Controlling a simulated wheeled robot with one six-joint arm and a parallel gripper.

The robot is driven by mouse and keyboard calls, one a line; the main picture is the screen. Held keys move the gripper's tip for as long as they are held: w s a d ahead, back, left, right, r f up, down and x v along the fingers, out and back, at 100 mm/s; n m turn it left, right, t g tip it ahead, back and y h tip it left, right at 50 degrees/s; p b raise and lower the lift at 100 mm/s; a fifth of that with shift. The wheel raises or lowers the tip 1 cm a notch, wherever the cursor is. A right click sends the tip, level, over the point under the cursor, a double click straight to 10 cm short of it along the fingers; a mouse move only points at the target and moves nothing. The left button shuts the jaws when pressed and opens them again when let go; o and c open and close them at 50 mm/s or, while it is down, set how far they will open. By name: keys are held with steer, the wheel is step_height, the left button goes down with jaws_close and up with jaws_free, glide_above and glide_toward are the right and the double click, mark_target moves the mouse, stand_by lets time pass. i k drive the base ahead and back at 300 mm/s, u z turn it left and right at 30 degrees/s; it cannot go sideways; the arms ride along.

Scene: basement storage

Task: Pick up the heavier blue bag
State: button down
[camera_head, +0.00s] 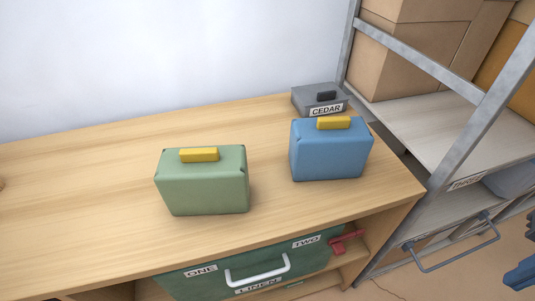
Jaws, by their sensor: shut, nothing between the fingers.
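One blue bag (330,152) with a yellow handle (334,123) on top stands upright on the right part of the wooden table. It is the only blue bag I see here, and its weight cannot be told by eye. A green bag (203,182) of similar shape, also with a yellow handle (199,155), stands upright to its left, with a gap of bare wood between them.
A grey box (302,99) labelled CEDAR stands close behind the blue bag. A metal shelf rack (436,132) with cardboard boxes (412,50) rises at right.

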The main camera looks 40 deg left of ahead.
mark_target(327, 148)
steer(key=u, duration=1.2)
steer(key=k, duration=0.15)
steer(key=u, duration=2.4)
steer(key=k, duration=1.15)
steer(key=z, duration=1.8)
steer(key=i, duration=0.8)
steer(key=u, duration=0.1)
